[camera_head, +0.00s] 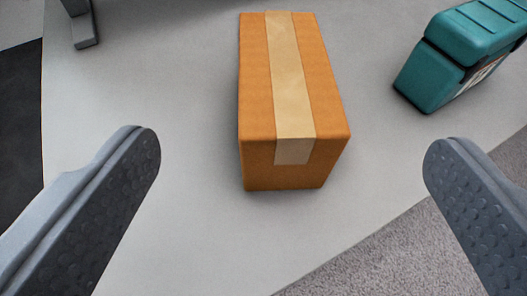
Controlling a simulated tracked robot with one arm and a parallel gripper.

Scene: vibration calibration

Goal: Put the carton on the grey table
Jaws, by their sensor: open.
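An orange-brown carton (262,90) with a tan tape strip along its top and front stands on a light grey surface (170,215), which appears to be a table top. My gripper (292,150) is open, with one dark grey finger at the left and one at the right of the picture. The carton shows between the fingers and beyond them, with clear gaps on both sides. Neither finger appears to touch it.
A teal case (465,50) stands at the upper right near the surface's edge. A grey metal foot (84,30) is at the upper left. Speckled grey floor (370,262) shows past the lower right edge. A dark area lies at the far left.

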